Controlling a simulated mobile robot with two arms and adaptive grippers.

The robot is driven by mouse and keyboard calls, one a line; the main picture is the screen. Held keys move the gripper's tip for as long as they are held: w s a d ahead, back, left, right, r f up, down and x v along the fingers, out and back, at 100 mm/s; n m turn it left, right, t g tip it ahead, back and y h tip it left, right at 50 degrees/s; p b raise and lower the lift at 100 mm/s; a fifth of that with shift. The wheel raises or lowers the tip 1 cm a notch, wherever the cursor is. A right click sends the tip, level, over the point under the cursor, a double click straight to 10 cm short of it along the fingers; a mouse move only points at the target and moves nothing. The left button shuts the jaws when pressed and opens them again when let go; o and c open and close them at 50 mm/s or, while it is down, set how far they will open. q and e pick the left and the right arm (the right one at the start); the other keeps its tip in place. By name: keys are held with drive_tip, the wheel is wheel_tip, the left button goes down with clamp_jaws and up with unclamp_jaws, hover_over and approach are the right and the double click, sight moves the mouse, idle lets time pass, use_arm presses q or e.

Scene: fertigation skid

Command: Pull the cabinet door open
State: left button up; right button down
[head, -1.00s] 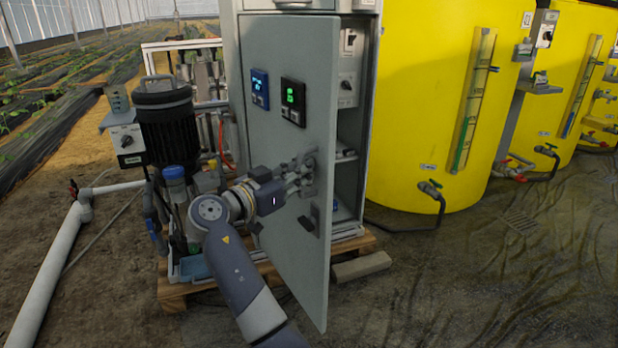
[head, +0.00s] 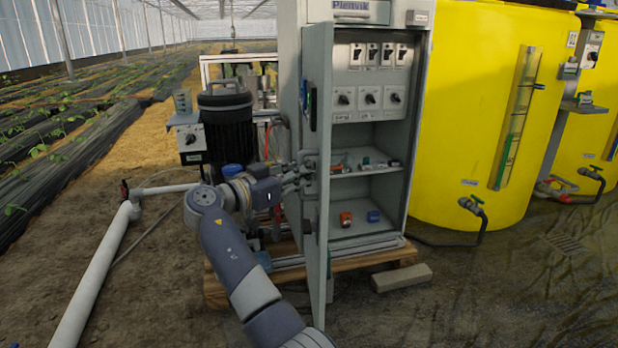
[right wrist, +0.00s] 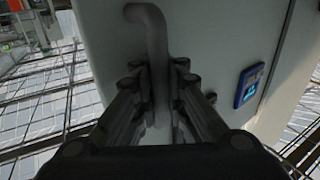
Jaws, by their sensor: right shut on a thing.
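The cabinet door (head: 318,200) stands wide open, seen nearly edge-on in the head view, its outer face turned left. The cabinet (head: 368,130) behind it shows switches and shelves inside. My right gripper (head: 304,174) is at the outer face of the door, shut on the door handle. In the right wrist view the handle (right wrist: 150,35) is a grey bent bar running between the two fingers (right wrist: 158,95). The door's pale outer face (right wrist: 215,40) fills much of that view, with a blue display (right wrist: 249,84) at the right. My left gripper is not in view.
A black pump motor (head: 228,122) and its control box stand left of the door, close to my right arm. A pallet (head: 345,267) lies under the cabinet, with a block (head: 401,278) in front. Yellow tanks (head: 470,110) stand right. Open ground lies at front right.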

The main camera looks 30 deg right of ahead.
drive_tip(key=shift+a+f, duration=0.3)
drive_tip(key=c, duration=2.1)
unclamp_jaws()
drive_tip(key=o, duration=0.4)
drive_tip(key=shift+s+r, duration=0.1)
drive_tip(key=shift+o, duration=0.5)
drive_tip(key=shift+a+r, duration=0.1)
drive_tip(key=v, duration=0.7)
drive_tip(key=shift+a, duration=0.2)
drive_tip(key=shift+s, duration=0.1)
